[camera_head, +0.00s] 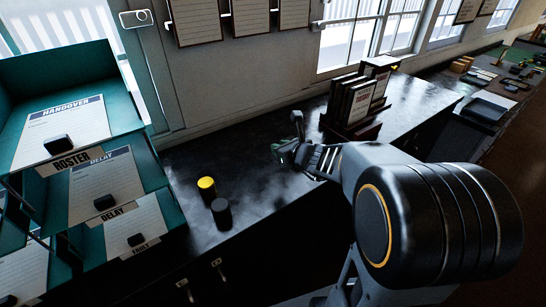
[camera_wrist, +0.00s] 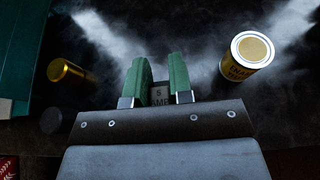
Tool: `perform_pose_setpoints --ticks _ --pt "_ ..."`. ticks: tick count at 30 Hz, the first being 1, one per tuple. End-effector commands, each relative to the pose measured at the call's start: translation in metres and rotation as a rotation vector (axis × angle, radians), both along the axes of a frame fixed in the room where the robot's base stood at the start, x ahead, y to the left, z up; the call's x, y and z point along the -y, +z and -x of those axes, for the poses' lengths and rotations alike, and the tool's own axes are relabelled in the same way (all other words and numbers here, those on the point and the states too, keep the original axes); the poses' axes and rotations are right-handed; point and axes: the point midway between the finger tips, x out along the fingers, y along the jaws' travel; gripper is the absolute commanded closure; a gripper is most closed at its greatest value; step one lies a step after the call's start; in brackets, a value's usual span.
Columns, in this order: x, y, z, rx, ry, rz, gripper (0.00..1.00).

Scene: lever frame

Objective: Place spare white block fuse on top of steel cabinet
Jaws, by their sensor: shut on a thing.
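My gripper (camera_head: 290,150) is over the dark worktop in the head view, reaching out from the right. I cannot tell which surface, if any, is the top of the steel cabinet.
A yellow-topped cylinder (camera_head: 207,187) and a dark cylinder (camera_head: 221,212) stand on the worktop (camera_head: 240,150). A yellow tin with a white rim (camera_wrist: 247,55) is right of the fingers in the wrist view. A teal paper rack (camera_head: 75,65) stands left; a book rack (camera_head: 350,105) stands behind my gripper.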

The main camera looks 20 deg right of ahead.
Motion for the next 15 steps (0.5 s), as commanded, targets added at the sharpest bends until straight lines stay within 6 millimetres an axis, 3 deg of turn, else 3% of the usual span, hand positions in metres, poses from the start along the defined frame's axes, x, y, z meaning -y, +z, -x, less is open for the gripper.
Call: perform_pose_setpoints --ticks 3,6,15 --pt "0.000 -0.013 -0.029 -0.005 0.001 -0.002 1.00" --pt "0.001 -0.035 -0.043 -0.007 -0.001 -0.002 1.00" --pt "0.004 -0.062 -0.068 0.000 -0.004 -0.001 1.00"
